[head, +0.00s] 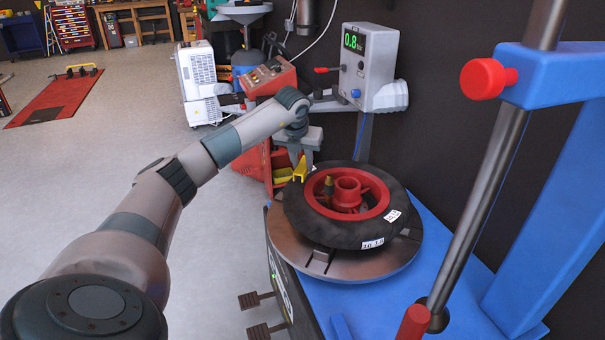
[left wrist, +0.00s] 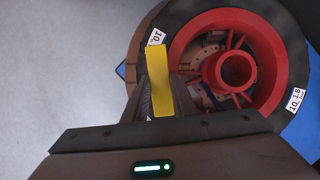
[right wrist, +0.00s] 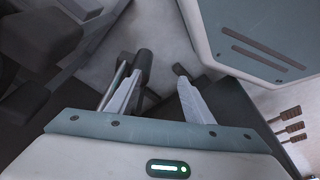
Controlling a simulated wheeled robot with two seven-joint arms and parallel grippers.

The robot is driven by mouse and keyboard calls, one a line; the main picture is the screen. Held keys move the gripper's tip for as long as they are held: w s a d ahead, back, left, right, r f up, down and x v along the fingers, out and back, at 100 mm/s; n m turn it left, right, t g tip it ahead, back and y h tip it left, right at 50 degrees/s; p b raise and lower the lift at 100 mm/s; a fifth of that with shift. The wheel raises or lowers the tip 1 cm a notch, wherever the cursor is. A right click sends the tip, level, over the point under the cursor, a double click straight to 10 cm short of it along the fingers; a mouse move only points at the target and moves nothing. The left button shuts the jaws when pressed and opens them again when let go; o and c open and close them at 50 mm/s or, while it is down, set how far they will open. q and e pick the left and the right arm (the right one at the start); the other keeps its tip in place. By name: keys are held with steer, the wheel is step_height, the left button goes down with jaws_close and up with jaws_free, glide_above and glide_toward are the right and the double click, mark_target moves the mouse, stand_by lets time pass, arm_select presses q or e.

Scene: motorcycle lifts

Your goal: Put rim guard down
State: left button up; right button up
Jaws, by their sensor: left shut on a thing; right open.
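The yellow rim guard (head: 300,170) is in my left gripper (head: 303,157), at the left edge of the wheel in the head view. In the left wrist view the guard (left wrist: 159,80) sits between the two fingers of the left gripper (left wrist: 163,95), which are shut on it. It overlaps the tyre's edge in that view; I cannot tell whether it touches the tyre. The wheel has a black tyre (head: 318,229) and a red rim (head: 376,197), and lies flat on the round turntable (head: 345,266). My right gripper (right wrist: 162,68) is open and empty, away from the wheel.
A blue post with a red knob (head: 483,78) and a steel rod (head: 478,190) stand to the right. A grey display box (head: 366,68) reading 0.8 stands behind the wheel. A red cabinet (head: 268,76) is behind my left gripper. Open grey floor (head: 215,240) lies to the left.

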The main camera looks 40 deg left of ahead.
mark_target(301, 167)
stand_by(0.3)
arm_select(q)
step_height(301, 167, down, 3)
steer(key=shift+r, duration=0.15)
steer(key=shift+f, duration=0.55)
arm_select(e)
steer(key=shift+f, duration=0.45)
steer(key=shift+w, duration=0.1)
arm_select(q)
steer(key=o, duration=1)
steer(key=shift+f, duration=0.1)
arm_select(e)
steer(key=shift+r, duration=0.25)
arm_select(q)
steer(key=shift+r, duration=0.2)
arm_select(e)
steer(key=shift+s, duration=0.2)
